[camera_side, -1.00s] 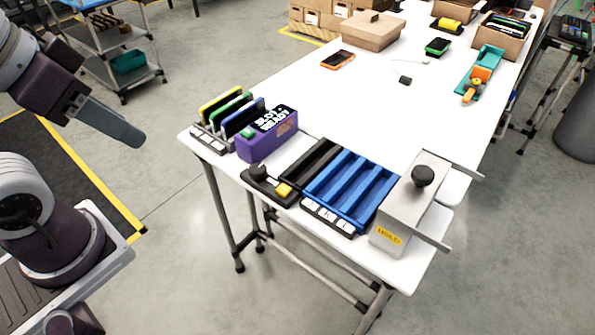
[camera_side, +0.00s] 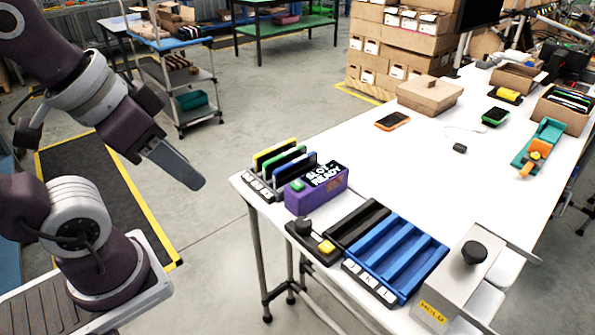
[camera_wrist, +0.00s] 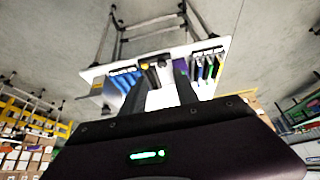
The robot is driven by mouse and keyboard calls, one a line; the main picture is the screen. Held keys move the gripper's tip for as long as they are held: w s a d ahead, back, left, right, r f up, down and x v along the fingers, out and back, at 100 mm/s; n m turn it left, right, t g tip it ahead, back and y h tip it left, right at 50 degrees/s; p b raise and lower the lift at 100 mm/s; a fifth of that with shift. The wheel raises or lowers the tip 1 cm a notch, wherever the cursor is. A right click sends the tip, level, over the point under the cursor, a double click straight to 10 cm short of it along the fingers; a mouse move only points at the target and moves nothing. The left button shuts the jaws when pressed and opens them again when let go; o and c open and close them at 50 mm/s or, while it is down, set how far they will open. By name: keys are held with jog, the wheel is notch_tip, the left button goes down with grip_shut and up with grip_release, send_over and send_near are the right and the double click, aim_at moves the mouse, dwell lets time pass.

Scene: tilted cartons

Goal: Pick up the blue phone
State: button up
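The blue phone (camera_side: 296,167) stands on edge in a small black rack (camera_side: 258,186) at the table's left end, in the side view. It is the slab nearest the purple box, beside a green and a yellow one. The rack also shows small at the upper right of the wrist view (camera_wrist: 207,50), where the slabs are hard to tell apart. My gripper (camera_side: 185,172) is in the air left of the table, well apart from the rack. In the wrist view its two fingers (camera_wrist: 159,88) are spread with nothing between them.
A purple box (camera_side: 318,195) with a "SLOT READY" display stands right beside the rack. In front are a control box with a yellow button (camera_side: 314,243), a blue slotted tray (camera_side: 398,256) and a grey "HOLD" box (camera_side: 455,285). An orange-edged phone (camera_side: 393,121) lies farther back.

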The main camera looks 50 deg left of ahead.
jog(key=shift+c, duration=1.2)
jog(key=g, duration=0.5)
send_over(296, 160)
jog(key=f, duration=1.5)
jog(key=shift+s+d, duration=0.15)
jog(key=shift+d, duration=0.15)
jog(key=shift+g, duration=0.3)
jog(key=f, duration=0.9)
jog(key=shift+a, duration=0.25)
grip_shut()
